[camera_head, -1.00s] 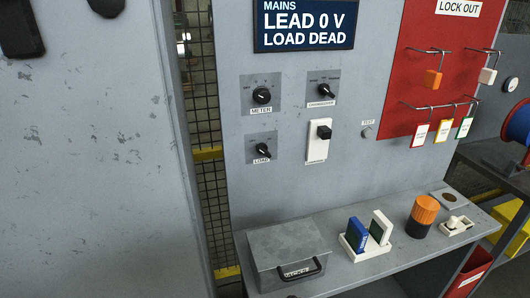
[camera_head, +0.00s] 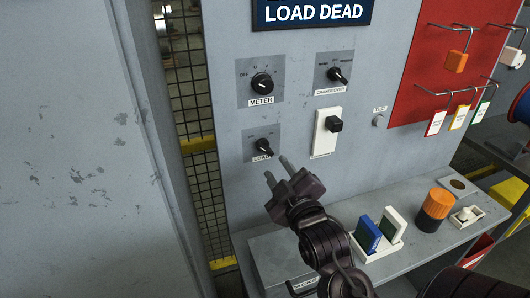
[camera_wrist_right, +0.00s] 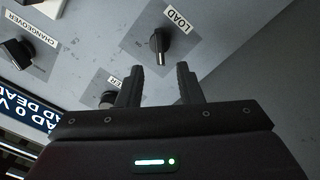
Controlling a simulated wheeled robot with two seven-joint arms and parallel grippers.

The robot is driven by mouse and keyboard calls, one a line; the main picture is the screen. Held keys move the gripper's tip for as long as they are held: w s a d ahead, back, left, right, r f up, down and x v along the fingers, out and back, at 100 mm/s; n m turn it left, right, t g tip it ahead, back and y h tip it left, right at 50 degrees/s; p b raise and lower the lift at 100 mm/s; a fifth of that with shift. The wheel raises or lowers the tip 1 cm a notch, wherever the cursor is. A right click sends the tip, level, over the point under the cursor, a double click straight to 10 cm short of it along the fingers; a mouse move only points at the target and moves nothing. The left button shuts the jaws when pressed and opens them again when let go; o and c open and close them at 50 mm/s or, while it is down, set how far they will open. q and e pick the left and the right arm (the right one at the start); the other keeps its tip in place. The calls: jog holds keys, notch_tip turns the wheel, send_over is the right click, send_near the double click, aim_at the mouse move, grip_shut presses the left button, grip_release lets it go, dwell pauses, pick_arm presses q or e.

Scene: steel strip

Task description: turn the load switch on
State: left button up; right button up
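The load switch (camera_head: 263,147) is a black rotary knob on a grey plate, low on the left of the panel, its pointer slanting down to the right. A sign above reads LOAD DEAD. My right gripper (camera_head: 277,170) is open and empty, just below and in front of the knob in the head view, its arm rising from the lower right. It partly covers the LOAD label. In the right wrist view the knob (camera_wrist_right: 160,40) shows beyond the two spread fingers (camera_wrist_right: 158,80), apart from them. My left gripper is not in view.
The meter knob (camera_head: 262,83) is above the load switch, the changeover knob (camera_head: 337,75) at upper right, and a white switch with a black handle (camera_head: 335,125) to the right.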

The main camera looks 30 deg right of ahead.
aim_at(266, 151)
jog(key=b+x, duration=0.4)
jog(key=b, duration=0.2)
jog(key=shift+f, duration=0.2)
jog(key=shift+w+d+r+p, duration=0.1)
jog(key=shift+w+r+p, duration=0.15)
jog(key=shift+w, duration=0.2)
jog(key=shift+w+d+r+p, duration=0.1)
jog(key=shift+w+p, duration=0.1)
jog(key=shift+w, duration=0.2)
jog(key=shift+w+d+f, duration=0.1)
jog(key=shift+w, duration=0.35)
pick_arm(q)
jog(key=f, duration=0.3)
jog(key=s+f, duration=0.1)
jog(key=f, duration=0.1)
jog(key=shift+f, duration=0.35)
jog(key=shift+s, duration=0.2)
pick_arm(e)
grip_shut()
